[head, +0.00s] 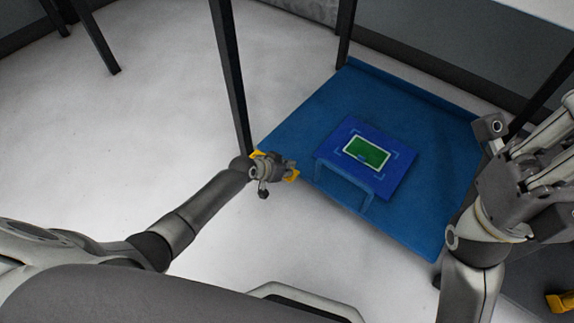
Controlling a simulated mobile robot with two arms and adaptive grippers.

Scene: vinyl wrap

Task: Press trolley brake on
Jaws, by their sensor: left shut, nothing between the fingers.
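The trolley shows as a blue lower deck (418,115) with dark upright posts (230,75). Yellow parts show at its left corner, one on the far side (257,154) and one on the near side (292,176) of my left gripper (273,172). They look like a brake pedal partly hidden by the gripper. My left gripper is shut and empty, low at this corner. I cannot tell whether it touches the yellow part. My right gripper (528,160) is large at the right edge, partly cut off, and its fingers are unclear.
A blue panel with a green rectangle (367,152) lies on the deck, with a blue bar frame (345,183) in front. Another yellow part (560,302) shows at lower right. The pale floor (130,130) to the left is clear. Dark legs (98,40) stand at upper left.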

